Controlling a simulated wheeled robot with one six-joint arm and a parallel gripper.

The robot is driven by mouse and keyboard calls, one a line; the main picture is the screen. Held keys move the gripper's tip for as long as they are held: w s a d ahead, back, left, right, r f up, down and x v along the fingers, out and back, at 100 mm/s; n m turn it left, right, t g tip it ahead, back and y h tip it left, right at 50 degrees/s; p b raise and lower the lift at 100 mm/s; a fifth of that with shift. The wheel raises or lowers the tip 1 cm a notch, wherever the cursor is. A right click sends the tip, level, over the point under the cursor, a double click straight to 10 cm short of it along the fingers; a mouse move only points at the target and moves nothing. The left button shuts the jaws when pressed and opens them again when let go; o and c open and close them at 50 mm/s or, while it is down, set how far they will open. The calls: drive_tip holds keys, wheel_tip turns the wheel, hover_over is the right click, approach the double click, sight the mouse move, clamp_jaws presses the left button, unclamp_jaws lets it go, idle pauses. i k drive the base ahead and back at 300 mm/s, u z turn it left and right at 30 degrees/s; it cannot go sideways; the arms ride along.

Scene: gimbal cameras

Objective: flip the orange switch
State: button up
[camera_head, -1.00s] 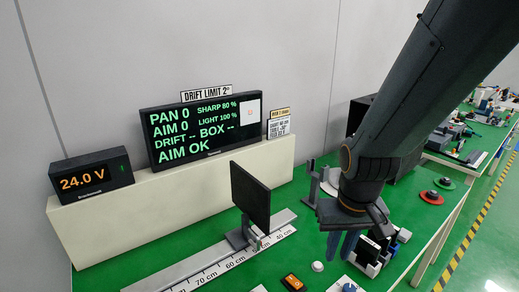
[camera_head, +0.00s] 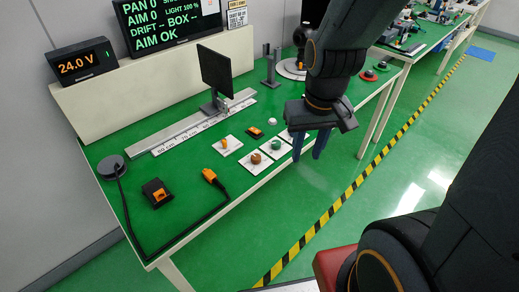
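Several orange parts lie on the green bench. An orange switch-like piece (camera_head: 224,143) stands on a white plate, left of my gripper. A black block with an orange top (camera_head: 157,193) sits nearer the bench's left end and could also be a switch; I cannot tell its position. My gripper (camera_head: 308,147) hangs at the bench's front edge, right of the white plates. Its two blue fingers point down, apart, with nothing seen between them. It touches none of the orange parts.
Two more white plates carry round knobs (camera_head: 256,158). An orange connector (camera_head: 210,176) joins a black cable. A dark panel (camera_head: 215,70) stands on a ruled rail (camera_head: 180,133). Behind it are a display (camera_head: 170,20) and a 24.0 V meter (camera_head: 84,60). The floor in front is free.

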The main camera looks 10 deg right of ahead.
sight(255, 131)
drive_tip(key=u, duration=0.25)
drive_tip(key=k, duration=0.25)
drive_tip(key=z, duration=1.25)
drive_tip(key=i, duration=1.1)
drive_tip(key=u, duration=0.7)
drive_tip(key=i, duration=0.3)
drive_tip(key=u, duration=0.35)
